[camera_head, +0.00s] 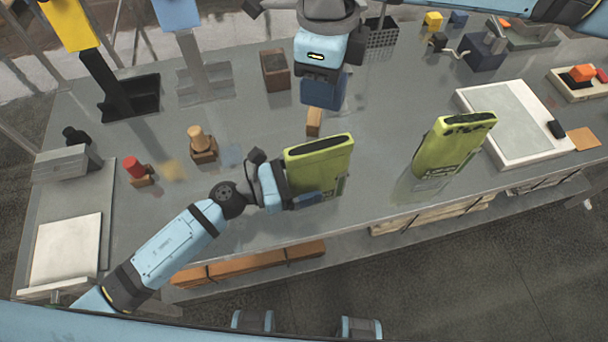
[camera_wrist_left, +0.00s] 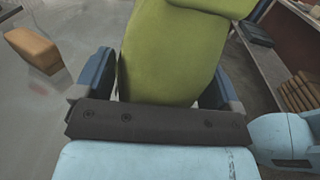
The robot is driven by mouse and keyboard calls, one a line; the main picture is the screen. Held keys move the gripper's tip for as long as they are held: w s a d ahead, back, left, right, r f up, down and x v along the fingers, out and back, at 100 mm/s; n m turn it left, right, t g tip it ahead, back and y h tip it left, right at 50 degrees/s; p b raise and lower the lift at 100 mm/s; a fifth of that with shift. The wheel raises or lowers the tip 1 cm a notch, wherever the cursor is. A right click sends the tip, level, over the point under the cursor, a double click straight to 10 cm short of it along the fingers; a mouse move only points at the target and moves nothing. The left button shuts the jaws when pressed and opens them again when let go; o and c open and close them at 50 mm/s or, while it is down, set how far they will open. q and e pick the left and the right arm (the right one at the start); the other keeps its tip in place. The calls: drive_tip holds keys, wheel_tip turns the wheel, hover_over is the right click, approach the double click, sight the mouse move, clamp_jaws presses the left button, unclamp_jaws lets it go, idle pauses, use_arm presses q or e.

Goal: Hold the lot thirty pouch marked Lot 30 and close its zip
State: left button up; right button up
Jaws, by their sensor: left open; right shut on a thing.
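Two lime-green pouches stand upright on the grey bench. The middle pouch (camera_head: 322,166) has a dark strip along its top; I cannot tell whether that is an open mouth or a zip. The right pouch (camera_head: 447,150) has dark marks on its top and small print. I cannot read a lot number on either. My left gripper (camera_head: 306,194) is open around the lower part of the middle pouch, which fills the gap between its fingers in the left wrist view (camera_wrist_left: 165,60). My right gripper (camera_head: 318,78), farther back, is shut on what looks like a dark blue block (camera_head: 324,94).
A small wooden block (camera_head: 314,122) stands just behind the middle pouch. A white tray-like panel (camera_head: 515,125) lies at the right. Wooden stamps (camera_head: 201,143) and a red-topped one (camera_head: 136,169) stand at the left. Bare bench separates the two pouches.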

use_arm(q)
drive_tip(key=shift+s+a, duration=0.15)
drive_tip(key=shift+a, duration=0.2)
use_arm(e)
drive_tip(key=shift+f, duration=0.2)
use_arm(q)
drive_tip(key=shift+s+a+b, duration=0.1)
drive_tip(key=shift+a+b, duration=0.15)
drive_tip(key=shift+b, duration=0.05)
use_arm(e)
drive_tip(key=shift+f, duration=0.1)
use_arm(q)
drive_tip(key=shift+d, duration=0.2)
drive_tip(key=shift+w+d, duration=0.25)
drive_tip(key=shift+d, duration=0.05)
idle(0.4)
drive_tip(key=c, duration=0.7)
drive_tip(key=shift+c, duration=0.2)
idle(0.3)
